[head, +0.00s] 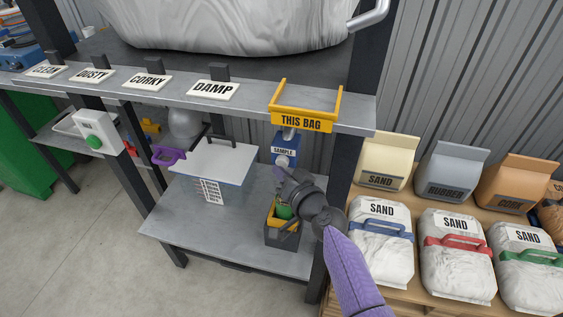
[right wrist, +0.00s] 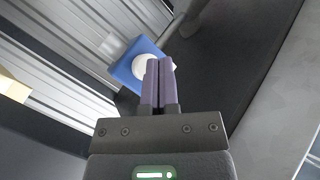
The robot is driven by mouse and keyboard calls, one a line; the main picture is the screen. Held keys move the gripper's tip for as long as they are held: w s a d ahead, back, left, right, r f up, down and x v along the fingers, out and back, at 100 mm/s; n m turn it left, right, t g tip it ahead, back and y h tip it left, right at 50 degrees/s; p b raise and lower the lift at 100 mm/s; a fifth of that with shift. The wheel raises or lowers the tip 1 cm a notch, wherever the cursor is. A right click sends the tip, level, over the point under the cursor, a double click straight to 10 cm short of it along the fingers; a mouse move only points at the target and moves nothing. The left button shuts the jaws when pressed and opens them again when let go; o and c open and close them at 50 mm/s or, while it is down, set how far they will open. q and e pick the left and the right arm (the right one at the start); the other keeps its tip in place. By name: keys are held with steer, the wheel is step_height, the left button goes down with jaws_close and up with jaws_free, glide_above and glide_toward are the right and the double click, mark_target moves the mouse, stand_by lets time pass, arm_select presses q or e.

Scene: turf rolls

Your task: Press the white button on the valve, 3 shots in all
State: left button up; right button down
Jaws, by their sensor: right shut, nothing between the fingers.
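The blue valve (head: 285,146) with a SAMPLE label hangs below the shelf, under the yellow THIS BAG frame (head: 301,122). Its white button (head: 283,161) faces out. In the right wrist view the blue valve (right wrist: 127,74) shows its round white button (right wrist: 141,66), partly hidden behind my fingers. My right gripper (head: 281,172) is shut and empty, its fingertips (right wrist: 159,62) pointing at the button. I cannot tell whether they touch it. My left gripper is not in view.
Below my right gripper stands a dark grey box (head: 282,240) with yellow and green in it. A white-topped box (head: 213,160) and a purple handled thing (head: 168,155) are to the left. Sand, rubber and cork bags (head: 380,240) stand right.

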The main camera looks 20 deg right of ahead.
steer(key=shift+s+a, duration=0.2)
steer(key=shift+s, duration=0.05)
steer(key=shift+s, duration=0.1)
steer(key=s+a, duration=0.1)
steer(key=s, duration=0.1)
steer(key=s+a+p, duration=0.1)
steer(key=s, duration=0.1)
steer(key=shift+a, duration=0.4)
